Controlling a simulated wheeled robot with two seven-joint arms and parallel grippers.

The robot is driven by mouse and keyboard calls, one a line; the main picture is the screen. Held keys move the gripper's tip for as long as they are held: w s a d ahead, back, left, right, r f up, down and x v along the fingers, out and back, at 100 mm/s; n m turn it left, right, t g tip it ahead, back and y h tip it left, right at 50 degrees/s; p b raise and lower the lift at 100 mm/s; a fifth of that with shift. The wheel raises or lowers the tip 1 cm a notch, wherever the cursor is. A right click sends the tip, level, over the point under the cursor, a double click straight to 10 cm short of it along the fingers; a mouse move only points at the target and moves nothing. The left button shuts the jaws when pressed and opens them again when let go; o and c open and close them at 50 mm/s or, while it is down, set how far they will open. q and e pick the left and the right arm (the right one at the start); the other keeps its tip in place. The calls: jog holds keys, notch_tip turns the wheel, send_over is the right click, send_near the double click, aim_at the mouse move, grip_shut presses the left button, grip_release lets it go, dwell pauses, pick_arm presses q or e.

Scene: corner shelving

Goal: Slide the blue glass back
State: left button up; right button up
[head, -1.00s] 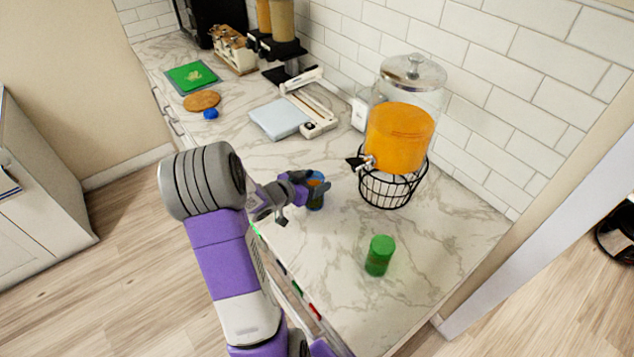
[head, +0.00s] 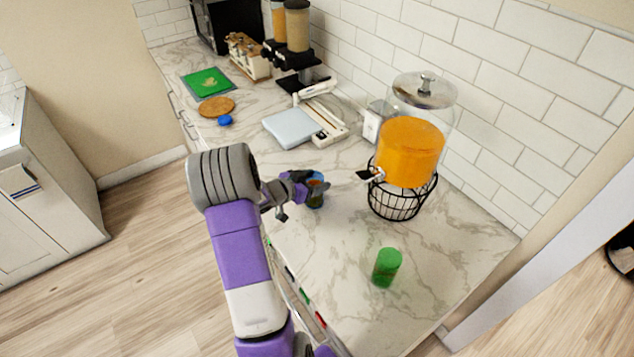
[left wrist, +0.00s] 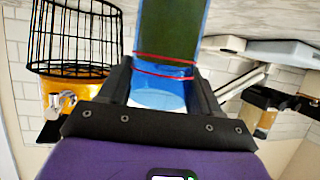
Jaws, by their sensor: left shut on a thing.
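The blue glass (head: 316,199) stands on the marble counter, left of the drink dispenser's tap. My left gripper (head: 312,188) is shut on it and partly hides it in the head view. In the left wrist view the blue glass (left wrist: 165,88) sits between the two dark fingers, with red lines across it and a dark green part in it. I cannot tell whether its base touches the counter. My right gripper is not in view.
A drink dispenser (head: 410,150) of orange liquid stands in a black wire stand (head: 402,203) right of the glass. A green glass (head: 386,267) stands nearer the front. A white scale-like device (head: 292,128) lies behind. Counter between them is clear.

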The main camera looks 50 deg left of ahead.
pick_arm(q)
jog(key=shift+w+a+p, duration=0.2)
jog(key=shift+a+p, duration=0.7)
jog(key=shift+a, duration=1.1)
jog(key=shift+p, duration=0.35)
jog(key=o, duration=1.4)
jog(key=v, duration=0.7)
jog(key=shift+s, duration=0.35)
jog(key=shift+r, duration=0.1)
